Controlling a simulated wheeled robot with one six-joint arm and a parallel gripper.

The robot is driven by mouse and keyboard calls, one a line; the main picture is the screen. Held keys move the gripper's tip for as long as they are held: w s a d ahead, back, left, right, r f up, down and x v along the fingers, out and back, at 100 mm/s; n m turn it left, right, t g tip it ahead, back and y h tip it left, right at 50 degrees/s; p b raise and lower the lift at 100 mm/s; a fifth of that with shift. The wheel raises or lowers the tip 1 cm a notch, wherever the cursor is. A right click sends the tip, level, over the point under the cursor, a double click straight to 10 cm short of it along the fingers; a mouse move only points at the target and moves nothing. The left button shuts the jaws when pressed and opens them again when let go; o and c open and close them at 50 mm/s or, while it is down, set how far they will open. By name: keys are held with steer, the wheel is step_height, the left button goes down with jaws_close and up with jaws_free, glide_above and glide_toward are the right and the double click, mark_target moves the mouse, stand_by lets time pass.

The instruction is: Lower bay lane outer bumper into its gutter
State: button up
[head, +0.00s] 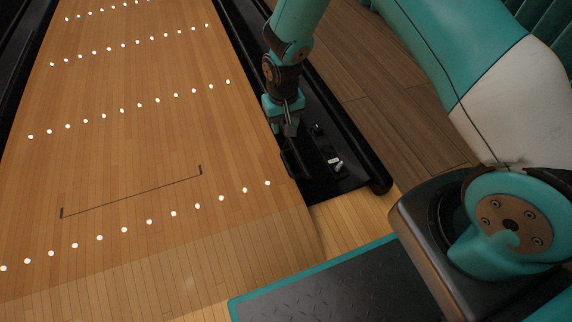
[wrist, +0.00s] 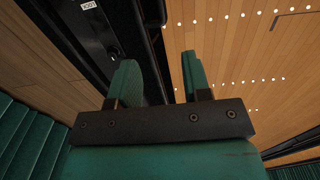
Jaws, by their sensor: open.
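My gripper (head: 290,127) hangs over the lane's right edge in the head view, pointing down, its jaws apart and empty. In the wrist view my gripper (wrist: 158,78) shows two separate teal finger pads. A dark rail, apparently the bumper (wrist: 143,52), runs along the lane edge and passes behind the gap between the pads. I cannot tell if the pads touch it. A dark bent handle-like part (head: 290,165) stands at the lane edge just below my fingertips in the head view. The black gutter (head: 318,187) lies right of it. Bumper and gutter are hard to separate.
The wooden lane (head: 130,160) with rows of white dots is clear. Small white pieces (head: 335,163) and a dark knob (head: 317,128) sit on the black strip. A thick black rail (head: 378,183) bounds it at right. Wooden floor (head: 385,100) lies beyond.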

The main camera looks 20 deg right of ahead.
mark_target(286, 160)
step_height(286, 160, down, 17)
steer(key=b, duration=0.9)
steer(key=shift+d+r, duration=0.15)
steer(key=shift+c, duration=0.2)
jaws_close()
